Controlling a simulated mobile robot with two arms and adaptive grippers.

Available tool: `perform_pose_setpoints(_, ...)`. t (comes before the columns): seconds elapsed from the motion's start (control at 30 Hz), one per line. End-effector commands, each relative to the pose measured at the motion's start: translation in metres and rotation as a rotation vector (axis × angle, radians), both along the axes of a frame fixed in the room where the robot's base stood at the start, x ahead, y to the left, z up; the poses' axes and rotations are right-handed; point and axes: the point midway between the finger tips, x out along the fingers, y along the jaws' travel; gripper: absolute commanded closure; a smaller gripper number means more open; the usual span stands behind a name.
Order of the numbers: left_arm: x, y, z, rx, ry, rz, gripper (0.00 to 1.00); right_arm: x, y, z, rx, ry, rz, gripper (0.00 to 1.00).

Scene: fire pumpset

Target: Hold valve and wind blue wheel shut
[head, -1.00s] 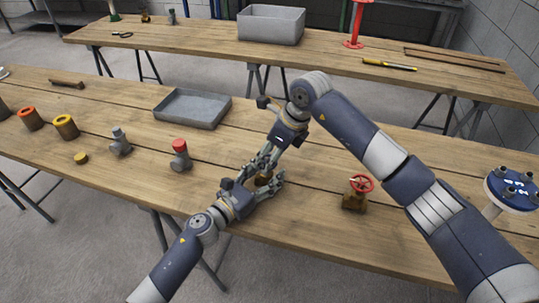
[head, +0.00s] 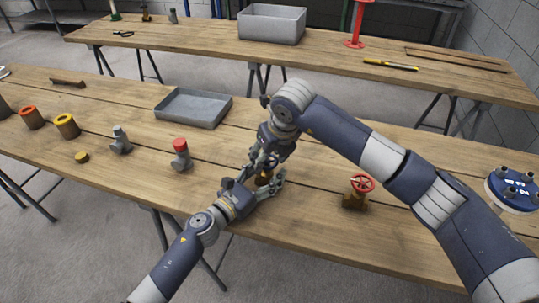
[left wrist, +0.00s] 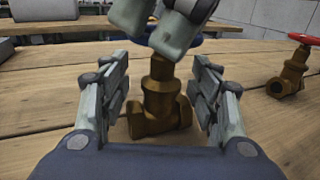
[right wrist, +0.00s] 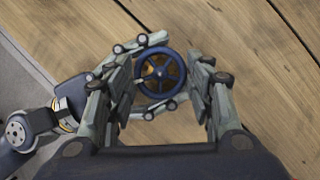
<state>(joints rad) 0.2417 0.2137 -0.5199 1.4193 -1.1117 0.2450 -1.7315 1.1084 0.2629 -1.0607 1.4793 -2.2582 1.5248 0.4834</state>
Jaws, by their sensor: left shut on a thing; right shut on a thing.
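The brass valve with the blue wheel stands upright on the near table; in the left wrist view its brass body (left wrist: 158,108) is between the fingers of my left gripper (left wrist: 165,105), which is shut on it. In the right wrist view the blue wheel (right wrist: 160,72) is seen from above between the fingers of my right gripper (right wrist: 166,82), which is shut on it. In the head view my left gripper (head: 268,184) and right gripper (head: 262,163) meet at the valve and hide most of it. The right fingers cover part of the wheel in the left wrist view.
A second brass valve with a red wheel (head: 361,184) stands to the right. A red-capped fitting (head: 181,153), a grey fitting (head: 121,140) and a grey tray (head: 194,107) are to the left. A blue-topped round piece (head: 513,189) is at the far right.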

Motion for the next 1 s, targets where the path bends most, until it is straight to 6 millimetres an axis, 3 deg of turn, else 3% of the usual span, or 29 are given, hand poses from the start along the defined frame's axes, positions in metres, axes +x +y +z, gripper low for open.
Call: perform_pose_setpoints(1.0,-0.0003,-0.0003,-0.0001,0.002,-0.001,-0.001,0.83,-0.0003,0.0083,-0.0003,-0.003,0.000,-0.917,0.75)
